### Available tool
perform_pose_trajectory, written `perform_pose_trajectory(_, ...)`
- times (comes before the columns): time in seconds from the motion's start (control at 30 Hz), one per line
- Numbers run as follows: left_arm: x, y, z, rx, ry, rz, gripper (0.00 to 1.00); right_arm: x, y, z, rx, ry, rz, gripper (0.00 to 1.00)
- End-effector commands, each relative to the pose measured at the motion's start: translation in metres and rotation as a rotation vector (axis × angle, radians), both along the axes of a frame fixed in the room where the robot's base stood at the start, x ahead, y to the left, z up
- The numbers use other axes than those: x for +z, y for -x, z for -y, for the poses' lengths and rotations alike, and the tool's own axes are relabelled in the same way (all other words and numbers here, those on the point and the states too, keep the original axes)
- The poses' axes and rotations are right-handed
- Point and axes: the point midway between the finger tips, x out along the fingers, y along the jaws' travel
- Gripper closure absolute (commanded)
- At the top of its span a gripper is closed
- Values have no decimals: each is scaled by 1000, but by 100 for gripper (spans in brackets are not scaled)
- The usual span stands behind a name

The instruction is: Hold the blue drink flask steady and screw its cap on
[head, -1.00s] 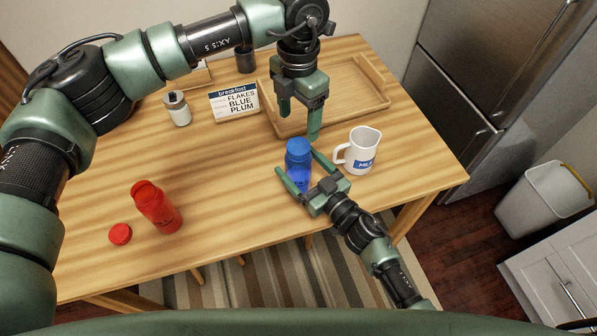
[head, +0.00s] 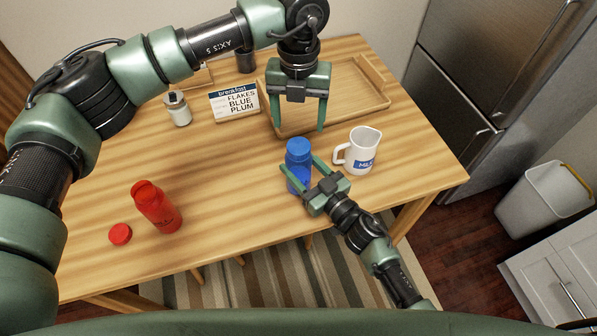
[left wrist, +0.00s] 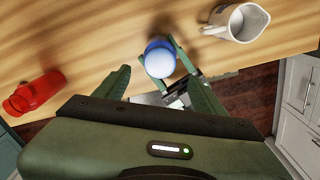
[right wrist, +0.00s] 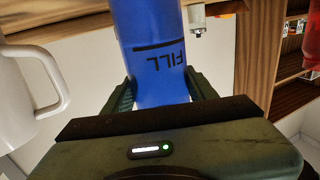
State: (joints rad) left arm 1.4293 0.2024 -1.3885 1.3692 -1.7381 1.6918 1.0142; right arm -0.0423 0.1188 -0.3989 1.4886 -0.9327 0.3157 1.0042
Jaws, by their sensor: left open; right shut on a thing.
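The blue drink flask (head: 298,182) stands upright near the table's front edge. A round blue cap (head: 299,147) sits on its top; how tightly it sits I cannot tell. In the left wrist view the cap (left wrist: 160,60) shows from above as a pale disc. My right gripper (head: 301,166) is shut on the flask's body from the front right. The right wrist view shows the flask (right wrist: 152,55) between its fingers, with "FILL" printed on it. My left gripper (head: 297,127) is open and empty, pointing down above and behind the flask, apart from the cap.
A white mug (head: 364,150) stands close to the right of the flask. A wooden tray (head: 375,103), a breakfast sign (head: 235,102) and a jar (head: 178,110) are behind. A red bottle (head: 158,208) and red cap (head: 120,233) are at left. The table between is clear.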

Motion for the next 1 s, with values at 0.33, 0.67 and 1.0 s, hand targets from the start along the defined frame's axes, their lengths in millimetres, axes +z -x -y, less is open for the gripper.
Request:
perform_pose_trajectory(0.33, 0, 0, 0, 426, -1, 0, 30, 0, 0, 0, -1, 1, -1, 100)
perform_pose_trajectory(0.67, 0, 0, 0, 446, -1, 0, 30, 0, 0, 0, -1, 1, -1, 100)
perform_pose_trajectory(1.0, -33, 1, 0, 445, -2, -3, 30, 0, 0, 0, -1, 1, -1, 100)
